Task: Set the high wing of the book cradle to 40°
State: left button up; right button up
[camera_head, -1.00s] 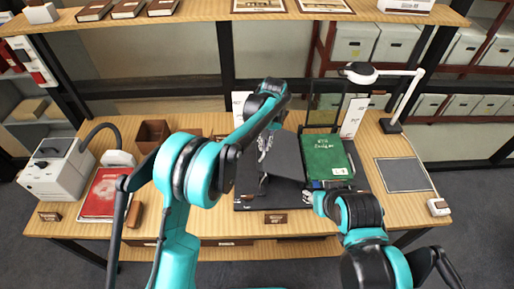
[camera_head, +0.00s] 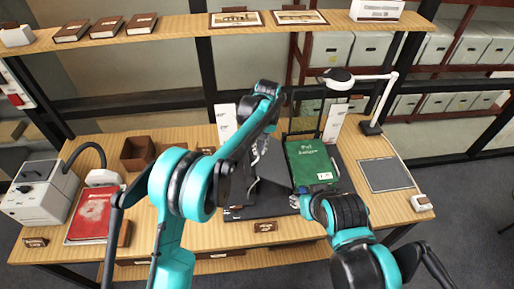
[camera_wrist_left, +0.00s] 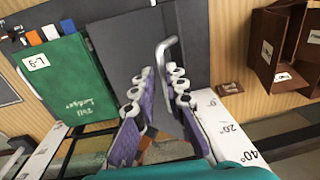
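The book cradle has a dark base (camera_head: 240,211) in the middle of the table. Its dark left wing (camera_head: 276,168) is tilted up, beside a green book (camera_head: 312,168) on the right. In the left wrist view the wing (camera_wrist_left: 125,42) has a bent metal handle (camera_wrist_left: 166,48). A white angle card (camera_wrist_left: 222,124) there reads 20° and 40°. My left gripper (camera_head: 258,152) is at the wing's left side; its purple fingers (camera_wrist_left: 158,75) are apart around the handle's near end. My right gripper (camera_head: 303,205) is at the book's front edge; its fingers are too small to judge.
A lamp (camera_head: 350,78) and grey mat (camera_head: 386,175) are at right. A brown box (camera_head: 138,153), red book (camera_head: 92,214) and grey machine (camera_head: 42,194) are at left. A shelf (camera_head: 180,35) spans the back. A white card (camera_head: 334,122) stands behind the green book.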

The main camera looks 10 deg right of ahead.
pick_arm(q)
jog(key=o, duration=0.3)
jog(key=shift+s+d+f, duration=0.1)
jog(key=shift+d+f, duration=0.2)
jog(key=shift+d, duration=0.6)
jog(key=shift+a, duration=0.1)
pick_arm(e)
jog(key=shift+w+d+f, duration=0.1)
jog(key=shift+d, duration=0.25)
pick_arm(q)
jog(key=shift+a, duration=0.1)
pick_arm(e)
jog(key=shift+a, duration=0.1)
pick_arm(q)
jog(key=shift+r, duration=0.15)
notch_tip(320, 180, up, 12)
jog(key=shift+d, duration=0.35)
